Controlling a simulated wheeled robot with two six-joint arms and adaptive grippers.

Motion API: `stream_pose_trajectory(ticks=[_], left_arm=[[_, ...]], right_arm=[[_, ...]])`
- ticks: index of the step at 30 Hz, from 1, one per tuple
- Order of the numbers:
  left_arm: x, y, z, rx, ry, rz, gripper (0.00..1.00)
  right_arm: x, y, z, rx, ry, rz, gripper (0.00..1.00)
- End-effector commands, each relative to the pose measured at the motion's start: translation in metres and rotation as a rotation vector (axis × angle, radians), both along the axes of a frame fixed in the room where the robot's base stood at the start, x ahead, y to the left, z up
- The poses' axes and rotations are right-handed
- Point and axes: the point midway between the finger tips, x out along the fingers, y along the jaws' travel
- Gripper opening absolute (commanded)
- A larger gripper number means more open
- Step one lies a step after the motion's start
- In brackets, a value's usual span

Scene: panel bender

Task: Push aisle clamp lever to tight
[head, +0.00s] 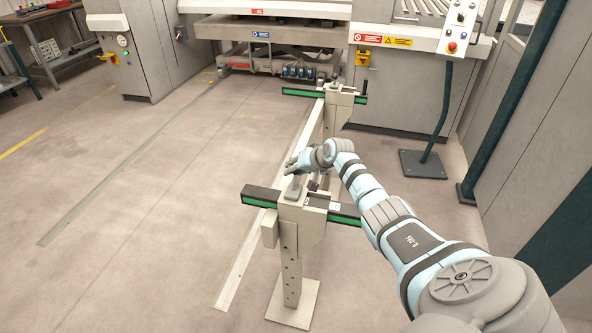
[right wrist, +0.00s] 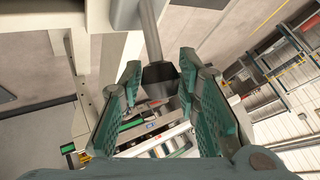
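The near aisle clamp (head: 302,212) is a beige block on a post, with a black and green bar through it. A short grey lever (head: 294,188) stands on its top, partly hidden by my right arm. My right gripper (head: 290,165) is just above the clamp. In the right wrist view, a grey rod with a dark knob (right wrist: 160,76) reaches between the fingertips of my right gripper (right wrist: 160,68). The fingers are apart on either side of the knob, with narrow gaps showing. My left gripper is not in view.
The bending machine (head: 265,32) fills the back. A control pedestal (head: 444,105) stands at right. The floor left of the rail is clear.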

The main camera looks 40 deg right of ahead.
Motion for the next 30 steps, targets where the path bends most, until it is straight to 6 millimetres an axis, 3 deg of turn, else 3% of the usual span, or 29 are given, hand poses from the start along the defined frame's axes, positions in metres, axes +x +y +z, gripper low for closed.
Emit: stream_pose_trajectory(ticks=[2, 14, 19, 25, 30], left_arm=[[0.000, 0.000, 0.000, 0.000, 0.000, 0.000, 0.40], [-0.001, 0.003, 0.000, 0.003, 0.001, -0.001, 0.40], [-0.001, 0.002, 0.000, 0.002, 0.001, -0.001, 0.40], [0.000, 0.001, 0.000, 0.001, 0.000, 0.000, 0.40], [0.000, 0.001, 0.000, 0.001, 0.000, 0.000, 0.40]], right_arm=[[0.000, 0.000, 0.000, 0.000, 0.000, 0.000, 0.47], [-0.004, -0.001, 0.004, -0.003, -0.002, 0.000, 0.47], [-0.026, -0.001, 0.025, -0.009, 0.000, 0.003, 0.47], [-0.065, -0.001, 0.065, -0.009, 0.003, 0.004, 0.47], [-0.082, 0.000, 0.083, -0.003, 0.002, 0.002, 0.47]])
